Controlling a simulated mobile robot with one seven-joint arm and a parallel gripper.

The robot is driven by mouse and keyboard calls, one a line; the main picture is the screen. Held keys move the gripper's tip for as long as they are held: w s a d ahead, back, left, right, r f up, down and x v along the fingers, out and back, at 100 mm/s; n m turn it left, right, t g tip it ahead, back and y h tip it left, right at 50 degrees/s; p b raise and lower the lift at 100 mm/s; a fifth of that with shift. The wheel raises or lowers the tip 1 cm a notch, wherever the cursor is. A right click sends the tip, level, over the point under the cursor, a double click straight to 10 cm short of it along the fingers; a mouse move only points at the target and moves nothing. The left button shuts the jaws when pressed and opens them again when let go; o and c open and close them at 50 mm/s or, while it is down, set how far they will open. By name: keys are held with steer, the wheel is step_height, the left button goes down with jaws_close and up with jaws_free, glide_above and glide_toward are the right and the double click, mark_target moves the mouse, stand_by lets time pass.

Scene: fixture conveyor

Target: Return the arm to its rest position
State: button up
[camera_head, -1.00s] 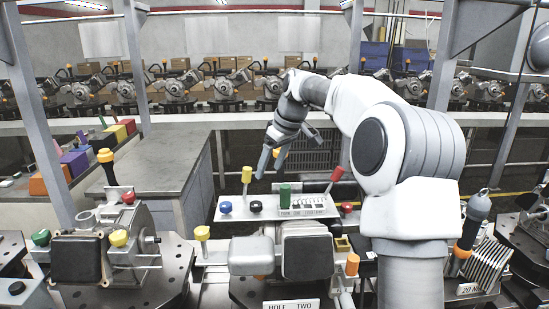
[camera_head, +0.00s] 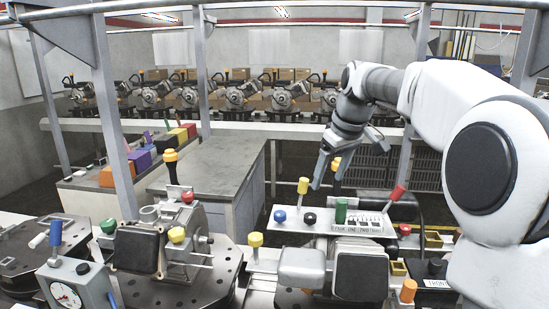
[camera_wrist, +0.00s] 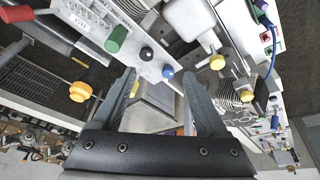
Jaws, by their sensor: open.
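My gripper (camera_head: 326,176) is open and empty, at the end of my white arm reaching in from the right. It points down above the white control panel (camera_head: 283,226), beside the yellow knob (camera_head: 303,186). In the wrist view the two grey fingers (camera_wrist: 158,76) stand apart with nothing between them. The panel's green knob (camera_wrist: 116,39), black knob (camera_wrist: 146,53) and blue knob (camera_wrist: 168,71) lie beyond the fingertips. I cannot tell from these views how high the fingertips are above the panel.
A red-knobbed lever (camera_head: 396,194) rises at the panel's right end. A machine part on a dark round fixture (camera_head: 218,262) stands at left, and a gauge box (camera_head: 70,295) at lower left. Behind is a grey bench (camera_head: 215,165) with a mostly bare top.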

steer(key=s+f+m+t+b, duration=0.1)
steer(key=s+f+m, duration=0.2)
steer(key=s, duration=1.2)
steer(key=s+a+f+m+h, duration=0.1)
steer(key=s+f+m, duration=0.2)
steer(key=s+f, duration=0.4)
steer(key=s, duration=0.9)
steer(key=shift+a+f+t+b, duration=0.2)
steer(key=shift+f+t+b, duration=0.15)
steer(key=shift+t+b, duration=0.05)
